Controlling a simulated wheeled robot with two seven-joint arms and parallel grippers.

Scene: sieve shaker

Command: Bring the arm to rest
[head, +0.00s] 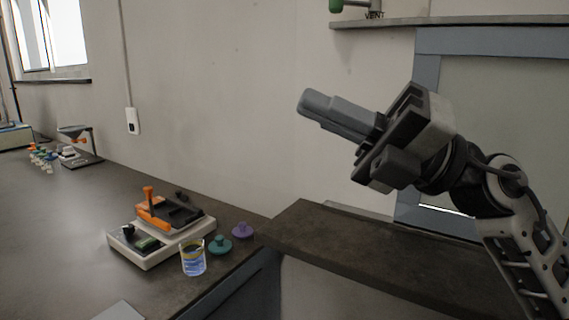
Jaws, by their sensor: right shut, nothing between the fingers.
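My right gripper (312,103) is raised in the right half of the head view, in front of the wall and well above the counter. Its fingers point up and to the left, and they are shut with nothing between them. My right arm comes in from the lower right edge. My left gripper is not in the picture.
A white device with an orange-handled part (155,207) stands on the dark counter (60,240). Beside it are a beaker of blue liquid (193,258), a teal knobbed lid (220,245) and a purple one (242,230). A dark ledge (330,235) lies below my gripper.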

